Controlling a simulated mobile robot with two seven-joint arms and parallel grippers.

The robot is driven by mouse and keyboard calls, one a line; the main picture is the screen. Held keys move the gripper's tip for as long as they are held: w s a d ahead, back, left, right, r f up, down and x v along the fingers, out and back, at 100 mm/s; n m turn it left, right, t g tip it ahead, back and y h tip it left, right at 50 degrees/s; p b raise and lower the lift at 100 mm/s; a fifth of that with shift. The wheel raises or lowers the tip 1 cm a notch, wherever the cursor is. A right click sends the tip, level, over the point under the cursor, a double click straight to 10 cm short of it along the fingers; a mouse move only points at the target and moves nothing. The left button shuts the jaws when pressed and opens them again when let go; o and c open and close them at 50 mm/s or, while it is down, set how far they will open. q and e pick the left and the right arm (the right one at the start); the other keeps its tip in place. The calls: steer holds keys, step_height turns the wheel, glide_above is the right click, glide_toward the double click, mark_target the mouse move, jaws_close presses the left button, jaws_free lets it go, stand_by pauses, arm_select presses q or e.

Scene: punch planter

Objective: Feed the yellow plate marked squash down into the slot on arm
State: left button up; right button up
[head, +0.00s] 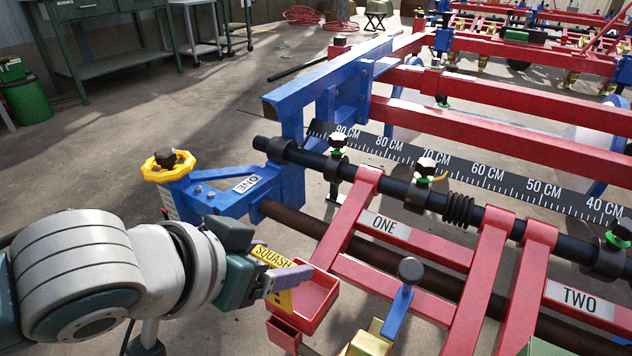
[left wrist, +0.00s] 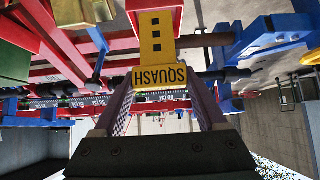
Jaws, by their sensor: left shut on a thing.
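The yellow plate marked SQUASH (head: 272,256) is held in my left gripper (head: 281,279). Its lettered top faces up, and a yellow strip runs down beside a small red open tray (head: 318,297). In the left wrist view the plate (left wrist: 156,40) shows square dark holes, and its lettered tab lies between the two fingers of the left gripper (left wrist: 163,84). The red arm marked ONE (head: 345,222) is just right of the gripper, and another marked TWO (head: 578,300) is further right. I cannot tell whether the plate's lower end is in a slot. My right gripper is not in view.
A blue bracket (head: 230,195) with a yellow knob (head: 167,166) stands behind the gripper. A dark bar (head: 400,190) and a centimetre scale (head: 460,165) cross behind the red arms. Open floor lies at left.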

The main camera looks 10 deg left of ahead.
mark_target(278, 304)
arm_select(q)
steer(key=shift+f+b, duration=1.05)
steer(key=shift+f, duration=0.9)
steer(key=shift+r, duration=0.1)
steer(key=shift+p, duration=0.35)
steer(key=shift+p, duration=0.6)
steer(key=shift+f+b, duration=1.95)
steer(key=shift+f, duration=0.7)
steer(key=o, duration=1.3)
steer(key=shift+p+v, duration=3.4)
steer(key=shift+v, duration=1.65)
